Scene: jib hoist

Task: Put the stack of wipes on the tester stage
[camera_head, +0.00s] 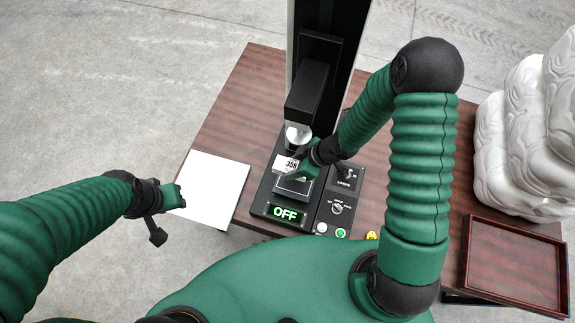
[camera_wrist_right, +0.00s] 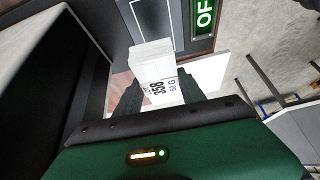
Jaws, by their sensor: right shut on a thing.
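The stack of wipes (camera_head: 287,164) is a small white block with a label reading 358. My right gripper (camera_head: 296,169) is shut on it, and in the right wrist view the stack (camera_wrist_right: 152,62) sits between the dark fingers (camera_wrist_right: 160,88). The tester stage (camera_head: 292,187) is a flat, outlined square plate on the black tester, below the silver press head. The stack is over the back part of the stage; I cannot tell whether it touches. My left gripper (camera_head: 174,196) is near the white sheet's left edge, and its fingers are unclear.
The tester's black column (camera_head: 325,60) and head (camera_head: 306,92) stand close behind the stack. Its front has a green OFF display (camera_head: 285,213) and a control panel (camera_head: 338,205). A white sheet (camera_head: 217,187) lies left, an empty brown tray (camera_head: 513,297) right, near white wrapped bulk (camera_head: 510,150).

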